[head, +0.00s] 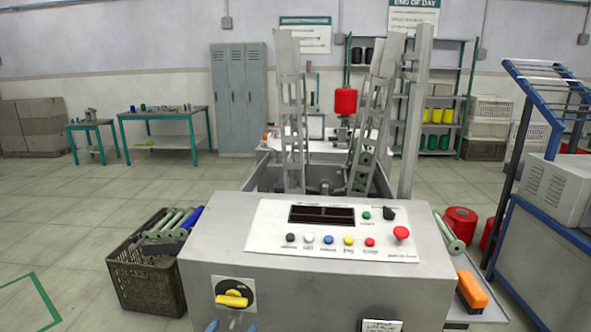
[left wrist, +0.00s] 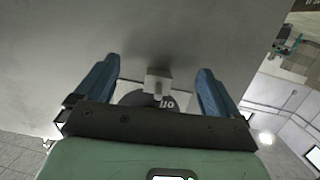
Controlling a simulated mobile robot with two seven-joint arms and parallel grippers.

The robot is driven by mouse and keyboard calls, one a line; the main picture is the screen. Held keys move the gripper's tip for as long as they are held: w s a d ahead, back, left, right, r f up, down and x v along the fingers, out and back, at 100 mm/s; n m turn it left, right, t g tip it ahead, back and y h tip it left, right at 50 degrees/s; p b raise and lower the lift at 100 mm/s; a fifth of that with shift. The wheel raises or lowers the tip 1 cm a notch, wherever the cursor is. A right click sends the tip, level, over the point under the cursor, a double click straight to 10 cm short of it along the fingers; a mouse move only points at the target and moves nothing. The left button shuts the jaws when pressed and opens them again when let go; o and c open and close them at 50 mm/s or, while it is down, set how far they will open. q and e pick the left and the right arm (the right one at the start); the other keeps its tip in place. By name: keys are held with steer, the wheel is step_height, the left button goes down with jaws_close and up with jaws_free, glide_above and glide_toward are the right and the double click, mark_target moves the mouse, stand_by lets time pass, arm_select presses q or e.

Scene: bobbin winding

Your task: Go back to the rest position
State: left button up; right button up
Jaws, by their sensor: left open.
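The winding machine (head: 330,285) stands in front of me with its sloped control panel (head: 270,240). A yellow rotary switch (head: 233,300) on a black disc sits low on its front face. My left gripper (head: 232,326) shows only as two blue fingertips at the bottom edge of the head view, just below the switch. In the left wrist view my left gripper (left wrist: 158,88) is open, its blue fingers apart on either side of a pale knob (left wrist: 158,82) with a dark lettered disc behind it. Nothing is held. My right gripper is not in view.
A dark crate (head: 150,285) of rods stands left of the machine. At right are red spools (head: 460,222), an orange-topped object (head: 471,290) and a blue-framed cart (head: 550,240). The floor (head: 60,220) at left is mostly clear.

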arm_select(q)
steer(key=s+f+n+g+p, duration=0.2)
steer(key=s+f+g+p, duration=0.7)
steer(key=s+f, duration=1.2)
steer(key=s+d+n+g+h+p, duration=0.1)
steer(key=s+g+p, duration=0.4)
steer(key=s, duration=1.8)
steer(key=shift+d+f+n+g+h+p, duration=0.35)
steer(key=shift+d+n+g, duration=0.55)
steer(key=shift+d+g, duration=0.3)
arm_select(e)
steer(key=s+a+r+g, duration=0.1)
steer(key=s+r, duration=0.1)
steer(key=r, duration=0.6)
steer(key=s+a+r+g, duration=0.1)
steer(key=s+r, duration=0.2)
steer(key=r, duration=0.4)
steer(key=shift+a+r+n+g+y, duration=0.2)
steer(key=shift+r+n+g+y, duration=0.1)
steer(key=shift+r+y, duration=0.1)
